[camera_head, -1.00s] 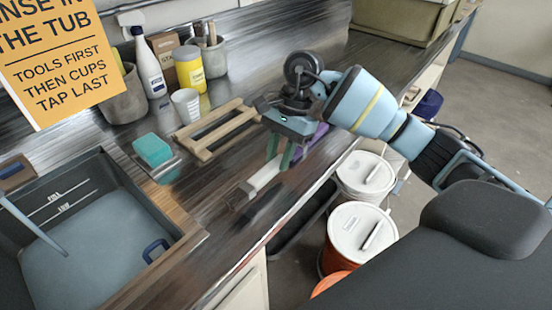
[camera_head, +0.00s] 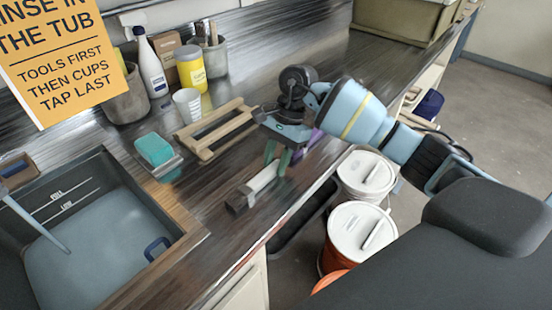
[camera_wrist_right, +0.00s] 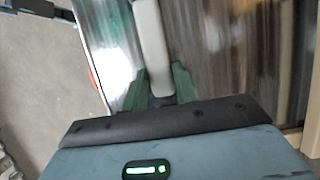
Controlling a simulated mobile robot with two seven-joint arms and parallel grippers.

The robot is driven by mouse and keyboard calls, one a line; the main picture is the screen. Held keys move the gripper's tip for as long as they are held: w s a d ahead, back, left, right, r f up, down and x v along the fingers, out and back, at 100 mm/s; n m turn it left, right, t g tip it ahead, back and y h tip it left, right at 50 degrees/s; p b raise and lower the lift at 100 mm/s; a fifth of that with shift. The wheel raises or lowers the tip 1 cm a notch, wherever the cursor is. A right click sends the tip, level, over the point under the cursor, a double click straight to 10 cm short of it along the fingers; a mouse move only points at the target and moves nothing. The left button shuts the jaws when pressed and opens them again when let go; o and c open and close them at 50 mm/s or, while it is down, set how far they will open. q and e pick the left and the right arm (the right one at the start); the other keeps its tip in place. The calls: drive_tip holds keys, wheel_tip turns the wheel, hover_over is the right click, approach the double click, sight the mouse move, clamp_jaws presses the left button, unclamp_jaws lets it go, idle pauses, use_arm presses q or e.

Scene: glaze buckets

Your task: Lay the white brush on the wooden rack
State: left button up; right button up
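The white brush (camera_head: 262,178) has a pale handle and a dark head that points down-left in the head view. My right gripper (camera_head: 277,155) has its green fingers closed on the handle. In the right wrist view the handle (camera_wrist_right: 150,40) runs between both fingers (camera_wrist_right: 162,85). I cannot tell whether the brush touches the counter or is just above it. The wooden rack (camera_head: 240,127), pale and slatted, lies on the counter to the upper left of my gripper, and its top is empty. My left gripper is out of view.
A teal sponge (camera_head: 154,149) sits left of the rack. A white cup (camera_head: 187,104), yellow jar (camera_head: 191,68) and spray bottle (camera_head: 150,66) stand behind it. The sink (camera_head: 90,258) is at left. White-lidded buckets (camera_head: 357,232) stand below the counter's front edge. A purple item is partly hidden behind my gripper.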

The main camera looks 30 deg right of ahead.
drive_tip(key=o, duration=0.4)
drive_tip(key=shift+w+d+r, duration=0.1)
drive_tip(key=shift+d+r, duration=0.05)
drive_tip(key=shift+r, duration=0.15)
drive_tip(key=v, duration=0.3)
drive_tip(key=b+v, duration=0.1)
drive_tip(key=v, duration=0.2)
drive_tip(key=shift+s+d, duration=0.15)
drive_tip(key=shift+s, duration=0.05)
drive_tip(key=shift+d+r, duration=0.15)
drive_tip(key=shift+r, duration=0.25)
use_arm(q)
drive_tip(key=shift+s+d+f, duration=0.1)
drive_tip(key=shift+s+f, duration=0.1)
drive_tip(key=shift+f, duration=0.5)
use_arm(e)
drive_tip(key=shift+o, duration=0.4)
